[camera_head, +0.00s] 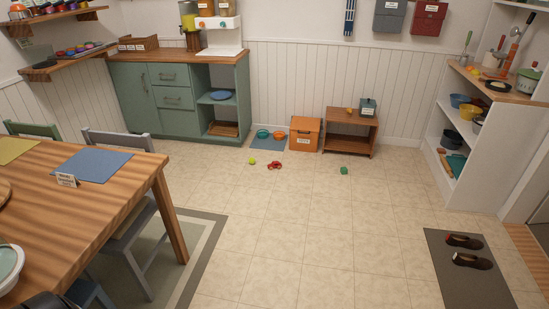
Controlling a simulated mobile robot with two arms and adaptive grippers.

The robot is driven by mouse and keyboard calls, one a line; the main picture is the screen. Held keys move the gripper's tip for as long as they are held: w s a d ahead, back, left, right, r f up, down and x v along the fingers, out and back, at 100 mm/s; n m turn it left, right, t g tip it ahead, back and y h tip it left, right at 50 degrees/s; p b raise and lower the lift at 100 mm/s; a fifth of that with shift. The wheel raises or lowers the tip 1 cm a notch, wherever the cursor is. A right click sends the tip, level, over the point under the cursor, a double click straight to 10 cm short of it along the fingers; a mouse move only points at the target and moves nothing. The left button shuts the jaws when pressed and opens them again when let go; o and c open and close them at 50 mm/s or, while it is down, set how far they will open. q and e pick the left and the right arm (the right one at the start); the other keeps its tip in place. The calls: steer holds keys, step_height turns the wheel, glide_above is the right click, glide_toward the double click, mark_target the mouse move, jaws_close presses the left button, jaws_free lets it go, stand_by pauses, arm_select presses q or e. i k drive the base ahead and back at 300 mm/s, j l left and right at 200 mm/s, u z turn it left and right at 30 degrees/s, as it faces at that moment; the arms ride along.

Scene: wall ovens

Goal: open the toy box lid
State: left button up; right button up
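The toy box is most likely the orange box (305,134) with a small white label on its front. It stands on the floor against the back wall, between the green cabinet and a low wooden shelf. Its lid looks closed. Neither of my grippers can be made out in the head view. A dark shape at the bottom left edge is cut off, and I cannot tell what it is.
A blue mat (268,143) with bowls lies left of the box; the wooden shelf (350,132) stands right. The table (60,205) fills the left; middle floor is clear.

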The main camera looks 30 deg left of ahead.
mark_target(299, 124)
steer(key=i+j+u, duration=0.1)
steer(key=i+j, duration=0.3)
steer(key=i+j+u, duration=0.15)
steer(key=i+j, duration=0.25)
steer(key=i+j+u, duration=0.1)
steer(key=i+j, duration=0.25)
steer(key=i, duration=0.15)
steer(key=i+j+u, duration=0.15)
steer(key=i+j, duration=0.15)
steer(key=i, duration=0.15)
steer(key=i+j+u, duration=0.1)
steer(key=i+j, duration=0.15)
steer(key=i, duration=0.2)
